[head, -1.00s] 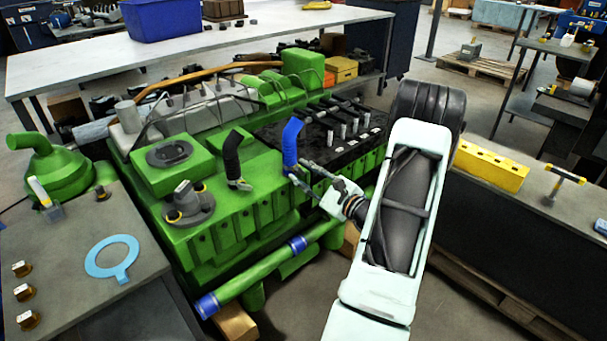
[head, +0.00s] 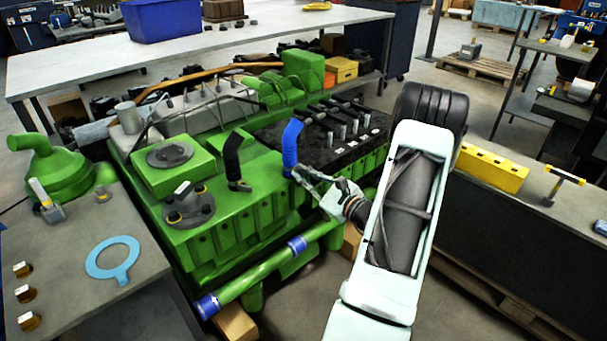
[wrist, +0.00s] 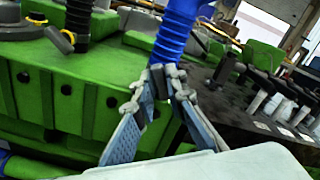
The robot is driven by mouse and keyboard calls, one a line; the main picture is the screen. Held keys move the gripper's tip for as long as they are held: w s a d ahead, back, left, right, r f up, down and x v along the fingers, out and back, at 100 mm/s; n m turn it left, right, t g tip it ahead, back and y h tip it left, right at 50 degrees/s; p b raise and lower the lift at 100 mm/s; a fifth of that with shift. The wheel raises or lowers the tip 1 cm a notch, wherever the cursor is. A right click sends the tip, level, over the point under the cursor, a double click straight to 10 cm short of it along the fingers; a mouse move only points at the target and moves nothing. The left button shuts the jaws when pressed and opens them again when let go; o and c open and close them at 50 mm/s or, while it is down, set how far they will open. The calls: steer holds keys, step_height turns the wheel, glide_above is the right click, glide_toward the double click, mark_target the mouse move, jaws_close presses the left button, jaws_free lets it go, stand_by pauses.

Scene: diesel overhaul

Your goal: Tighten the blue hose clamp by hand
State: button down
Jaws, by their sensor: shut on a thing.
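The blue hose (head: 291,143) stands up from the green engine (head: 262,185), and its upper part leans right. It fills the top middle of the wrist view (wrist: 178,35). Its clamp (wrist: 157,80) is a small grey piece at the foot of the hose, mostly hidden by my fingertips. My gripper (wrist: 163,84) has its fingertips closed together on the clamp, in front of the hose foot. In the head view my gripper (head: 299,172) reaches in from the right at the hose foot.
A black hose (head: 232,157) with its own clamp (head: 240,186) stands left of the blue one. A dark deck with upright metal pegs (head: 343,131) lies to the right. A green pipe with blue bands (head: 255,273) runs along the engine's front.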

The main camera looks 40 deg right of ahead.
steer(key=m+p, duration=0.2)
steer(key=m, duration=0.2)
steer(key=shift+d+m, duration=0.1)
steer(key=shift+m, duration=0.2)
steer(key=shift+m+p, duration=0.35)
steer(key=shift+m, duration=0.65)
steer(key=shift+f, duration=0.1)
steer(key=c, duration=2)
jaws_free()
steer(key=s, duration=0.8)
steer(key=s+d, duration=0.1)
steer(key=s, duration=0.3)
